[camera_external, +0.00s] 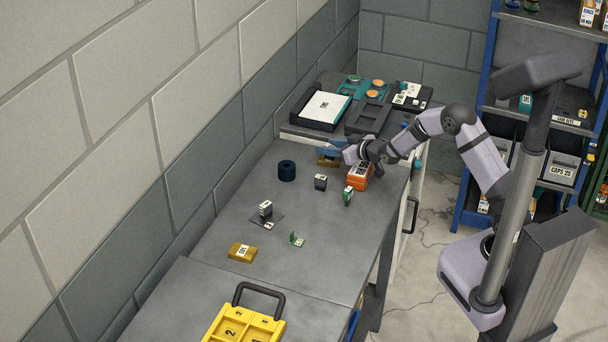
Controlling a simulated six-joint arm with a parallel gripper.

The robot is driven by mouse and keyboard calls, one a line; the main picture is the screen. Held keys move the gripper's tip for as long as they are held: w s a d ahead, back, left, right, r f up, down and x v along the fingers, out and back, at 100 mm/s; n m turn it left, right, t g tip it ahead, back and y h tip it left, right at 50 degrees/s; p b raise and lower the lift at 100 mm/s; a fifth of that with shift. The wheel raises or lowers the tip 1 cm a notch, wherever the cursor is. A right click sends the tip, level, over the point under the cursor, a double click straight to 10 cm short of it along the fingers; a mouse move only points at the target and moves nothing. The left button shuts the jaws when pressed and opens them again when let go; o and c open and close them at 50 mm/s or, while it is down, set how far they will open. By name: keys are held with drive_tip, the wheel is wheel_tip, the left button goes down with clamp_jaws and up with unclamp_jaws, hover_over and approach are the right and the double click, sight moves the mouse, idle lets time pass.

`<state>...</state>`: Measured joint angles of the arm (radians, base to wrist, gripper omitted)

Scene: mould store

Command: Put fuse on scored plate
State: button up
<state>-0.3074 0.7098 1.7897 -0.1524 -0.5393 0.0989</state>
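A thin dark plate (256,222), probably the scored plate, lies flat on the grey table. A small black-and-white block (265,208) stands on or just behind it. Which thing is the fuse I cannot tell for sure: a dark block with a white label (320,183) and a green-and-white upright piece (348,196) both stand on the table.
An orange box (359,181) stands close beside my wrist. A dark blue ring (287,171), a green bracket (297,239) and a brass block (242,252) stand around the table. Trays (323,109) fill the back; a yellow case (244,328) is at the front.

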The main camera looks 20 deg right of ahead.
drive_tip(key=b+v, duration=0.2)
drive_tip(key=v, duration=0.9)
drive_tip(key=shift+s+d, duration=0.1)
drive_tip(key=shift+d+r+p, duration=0.15)
drive_tip(key=shift+d+p, duration=0.15)
drive_tip(key=s+d+g+h+p, duration=0.1)
drive_tip(key=s+d+p, duration=0.1)
drive_tip(key=s+d, duration=0.1)
drive_tip(key=s+d+f+g+h+p, duration=0.1)
drive_tip(key=s+d+g+p, duration=0.1)
drive_tip(key=s+d, duration=0.1)
drive_tip(key=s+d+f+m+g+h+p, duration=0.1)
drive_tip(key=s+d+g+h+p, duration=0.1)
drive_tip(key=d, duration=0.3)
drive_tip(key=shift+s+d+f, duration=0.1)
drive_tip(key=shift+s+d, duration=0.1)
drive_tip(key=shift+s, duration=0.4)
drive_tip(key=s+d+m+g, duration=0.1)
drive_tip(key=s+d+g, duration=0.2)
drive_tip(key=s, duration=0.8)
drive_tip(key=s+d+f+m+g+h+p, duration=0.1)
drive_tip(key=s+d+m+g, duration=0.1)
drive_tip(key=s, duration=0.8)
drive_tip(key=shift+s+d+g, duration=0.35)
drive_tip(key=shift+d+g, duration=0.1)
drive_tip(key=shift+g, duration=0.75)
